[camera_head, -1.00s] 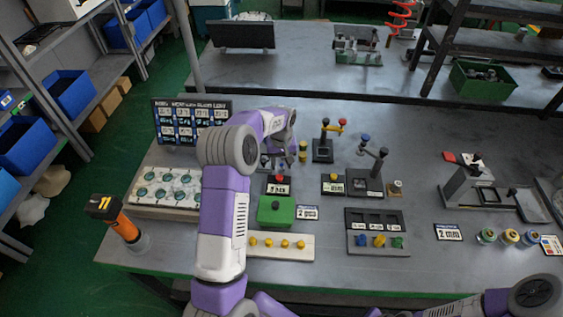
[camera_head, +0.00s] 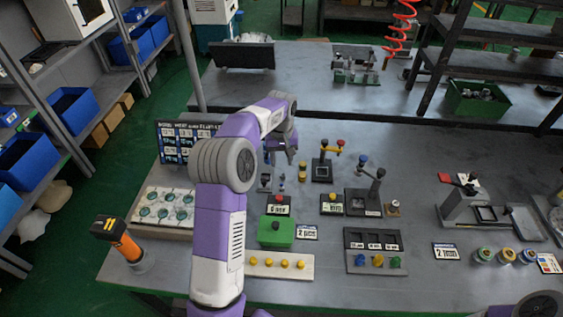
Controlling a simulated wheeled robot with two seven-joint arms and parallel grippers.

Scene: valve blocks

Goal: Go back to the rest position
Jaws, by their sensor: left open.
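My left gripper (camera_head: 282,156) points downward above the far middle of the table (camera_head: 430,175), behind the green block. It is open, and I see nothing held in it. My purple and grey left arm reaches up from the bottom edge and hides part of the table left of the green block. The green block (camera_head: 276,233) with a dark knob stands in front of a small red-topped station (camera_head: 279,205). My right gripper is not in view; only a bit of my right arm shows at the bottom right corner.
Small valve parts (camera_head: 303,172) stand right of the gripper. A tray of round parts (camera_head: 163,207) and an orange-black tool (camera_head: 122,243) are at left. A slotted tray (camera_head: 375,250) lies front right.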

